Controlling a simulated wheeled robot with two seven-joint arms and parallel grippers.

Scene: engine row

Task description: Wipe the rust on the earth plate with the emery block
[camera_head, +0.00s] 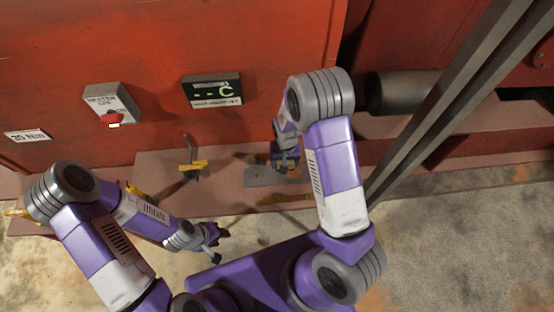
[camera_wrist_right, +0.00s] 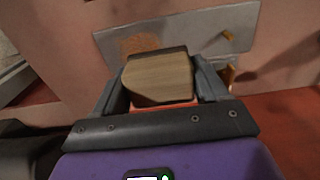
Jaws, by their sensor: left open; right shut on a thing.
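The earth plate (camera_head: 258,179) is a flat grey plate on the reddish ledge in the head view. It also shows in the wrist view (camera_wrist_right: 200,32), with a brown-orange rust patch (camera_wrist_right: 137,43) towards its left end. My right gripper (camera_head: 285,163) is over the plate. In the wrist view its fingers are shut on the emery block (camera_wrist_right: 160,78), a wood-coloured block with a dark far edge and a reddish near side. The block overlaps the plate just below the rust; I cannot tell whether they touch. My left gripper (camera_head: 217,243) is open and empty, in front of the ledge.
A yellow-handled lever (camera_head: 192,166) stands on the ledge left of the plate. Slanting grey posts (camera_head: 440,95) stand to the right. Small brass-coloured fittings (camera_wrist_right: 228,36) show on the plate.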

